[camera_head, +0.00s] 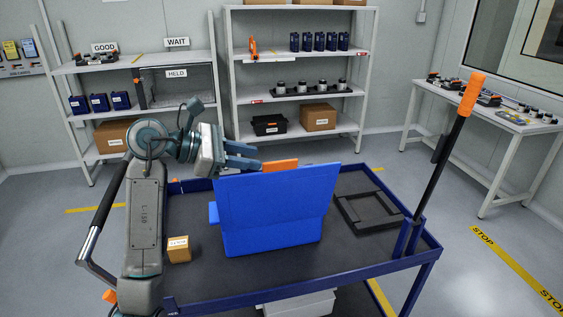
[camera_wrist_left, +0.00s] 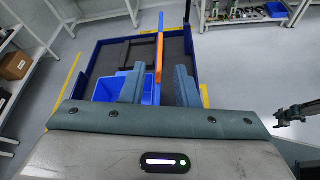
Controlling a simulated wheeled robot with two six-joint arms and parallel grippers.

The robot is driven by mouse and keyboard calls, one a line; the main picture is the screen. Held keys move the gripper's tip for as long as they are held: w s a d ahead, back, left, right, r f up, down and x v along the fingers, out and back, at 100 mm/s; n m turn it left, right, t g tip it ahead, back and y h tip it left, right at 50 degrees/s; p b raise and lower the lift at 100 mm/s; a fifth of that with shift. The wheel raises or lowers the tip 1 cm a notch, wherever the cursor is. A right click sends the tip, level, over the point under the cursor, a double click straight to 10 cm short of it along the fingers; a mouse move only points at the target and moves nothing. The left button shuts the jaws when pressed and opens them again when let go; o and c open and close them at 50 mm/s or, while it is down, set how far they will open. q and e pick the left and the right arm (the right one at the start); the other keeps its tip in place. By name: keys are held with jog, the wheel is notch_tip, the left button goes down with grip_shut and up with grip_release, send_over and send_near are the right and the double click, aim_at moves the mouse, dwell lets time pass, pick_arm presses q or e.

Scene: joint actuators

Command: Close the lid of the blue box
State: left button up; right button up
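The blue box (camera_head: 270,235) stands on the dark cart top in the head view. Its lid (camera_head: 275,205) is up, nearly upright, with its broad face towards me. In the left wrist view the box (camera_wrist_left: 108,89) shows its open inside. My left gripper (camera_head: 258,157) is just above the lid's upper left edge; its fingers are open, apart (camera_wrist_left: 159,68). An orange strip (camera_wrist_left: 160,42) shows between them in the wrist view; contact cannot be told. A dark gripper-like part (camera_wrist_left: 298,112), perhaps my right gripper, is at the wrist view's right edge.
The cart (camera_head: 300,275) has a raised blue rim and a black handle with orange grip (camera_head: 472,95). A small cardboard box (camera_head: 179,249) sits left of the blue box, a black frame (camera_head: 368,211) to its right. An orange thing (camera_head: 280,165) is partly hidden behind the lid.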

aim_at(280, 161)
pick_arm(q)
jog(key=x, duration=0.8)
jog(key=shift+d+b, duration=0.1)
jog(key=shift+b, duration=0.3)
grip_shut()
